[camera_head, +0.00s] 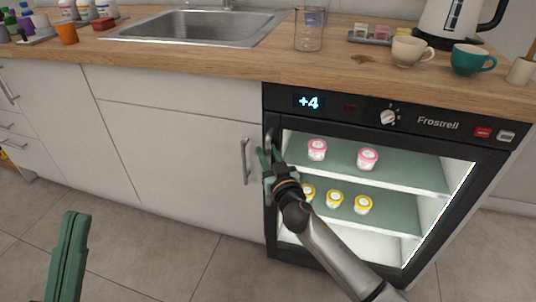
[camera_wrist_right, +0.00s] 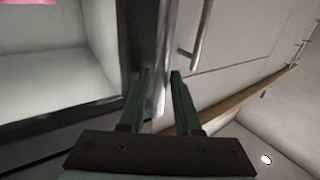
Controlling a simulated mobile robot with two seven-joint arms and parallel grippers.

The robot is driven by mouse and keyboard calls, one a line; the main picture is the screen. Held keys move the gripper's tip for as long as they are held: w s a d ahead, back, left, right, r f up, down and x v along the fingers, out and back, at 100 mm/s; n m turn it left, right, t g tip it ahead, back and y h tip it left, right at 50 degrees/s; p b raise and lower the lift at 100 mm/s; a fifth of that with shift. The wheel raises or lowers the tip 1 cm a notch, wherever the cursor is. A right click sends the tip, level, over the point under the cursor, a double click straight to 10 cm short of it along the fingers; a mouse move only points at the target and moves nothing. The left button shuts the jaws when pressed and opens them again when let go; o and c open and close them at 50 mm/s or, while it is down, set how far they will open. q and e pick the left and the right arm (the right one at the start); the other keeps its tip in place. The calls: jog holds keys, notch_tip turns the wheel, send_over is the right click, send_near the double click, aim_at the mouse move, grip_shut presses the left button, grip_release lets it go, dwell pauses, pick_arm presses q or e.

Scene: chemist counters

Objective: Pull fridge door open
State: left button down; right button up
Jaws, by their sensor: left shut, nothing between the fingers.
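The fridge (camera_head: 420,135) has a black frame and a glass door, set under the counter in the head view; its door looks closed. Its silver upright handle (camera_head: 269,140) is on the door's left edge and also shows in the right wrist view (camera_wrist_right: 159,60). My right gripper (camera_head: 266,161) is at this handle. In the right wrist view its fingers (camera_wrist_right: 160,74) stand apart, one on each side of the handle, with a gap visible on the right. My left gripper (camera_head: 75,216) is shut and empty, low at the left over the floor, away from the fridge.
White cabinets (camera_head: 180,140) stand left of the fridge, with a cabinet handle (camera_head: 246,161) close beside my right gripper. Pink-lidded and yellow-lidded tubs (camera_head: 335,199) sit on the fridge shelves. Cups and a glass stand on the wooden counter (camera_head: 230,62). The floor (camera_head: 150,255) in front is clear.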

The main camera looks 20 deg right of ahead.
jog(key=shift+c, duration=0.3)
grip_shut()
dwell(1.1)
